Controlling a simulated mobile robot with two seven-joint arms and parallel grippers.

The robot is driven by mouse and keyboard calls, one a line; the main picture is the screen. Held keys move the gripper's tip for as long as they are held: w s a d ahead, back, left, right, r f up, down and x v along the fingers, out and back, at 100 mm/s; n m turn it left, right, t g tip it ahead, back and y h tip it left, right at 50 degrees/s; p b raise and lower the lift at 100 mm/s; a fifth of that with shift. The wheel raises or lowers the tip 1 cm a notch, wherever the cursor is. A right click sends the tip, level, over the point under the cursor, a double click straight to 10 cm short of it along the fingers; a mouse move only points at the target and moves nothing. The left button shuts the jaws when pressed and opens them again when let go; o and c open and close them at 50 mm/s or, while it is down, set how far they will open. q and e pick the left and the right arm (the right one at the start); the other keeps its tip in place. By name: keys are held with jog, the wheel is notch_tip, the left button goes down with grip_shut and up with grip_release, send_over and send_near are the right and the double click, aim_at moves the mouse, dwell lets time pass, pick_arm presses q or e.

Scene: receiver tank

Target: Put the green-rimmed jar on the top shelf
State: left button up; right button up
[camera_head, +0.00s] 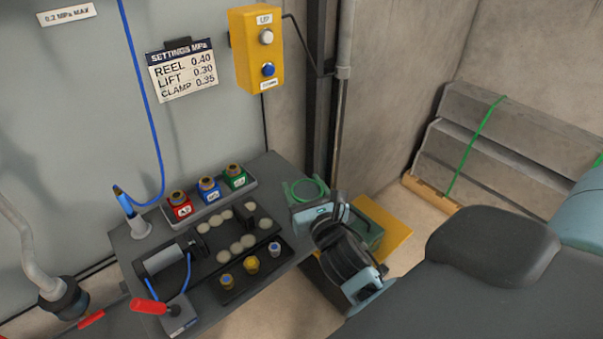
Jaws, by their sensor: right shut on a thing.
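A green ring, which looks like the rim of the green-rimmed jar (306,190), shows at the right edge of the dark bench. The jar's body is mostly hidden. My right gripper (322,212) comes in from the right, with black and pale blue wrist parts behind it. It is shut at the green-rimmed thing, and its fingertips are largely hidden by its own body. I cannot make out a top shelf in this view. My left gripper is not in view.
The dark bench (128,248) holds red, blue and green labelled blocks (209,189), pale discs, a cylinder and a red-handled lever (150,305). A yellow plate (396,232) with a green object (366,234) lies beyond my wrist. Grey strapped slabs (490,150) stand at the right.

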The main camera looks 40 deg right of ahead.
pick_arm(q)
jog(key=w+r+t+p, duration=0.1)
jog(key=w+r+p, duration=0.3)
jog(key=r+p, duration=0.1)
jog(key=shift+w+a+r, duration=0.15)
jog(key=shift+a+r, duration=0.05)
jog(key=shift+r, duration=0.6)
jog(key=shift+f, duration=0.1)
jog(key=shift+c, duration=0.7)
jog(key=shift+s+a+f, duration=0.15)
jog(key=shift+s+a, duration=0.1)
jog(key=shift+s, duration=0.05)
pick_arm(e)
jog(key=s+a+r+n+y, duration=0.2)
jog(key=s+a+r+y, duration=0.2)
jog(key=s, duration=0.9)
jog(key=a+r, duration=0.3)
jog(key=a, duration=0.2)
jog(key=shift+a+n+t, duration=0.3)
jog(key=shift+a+n, duration=0.1)
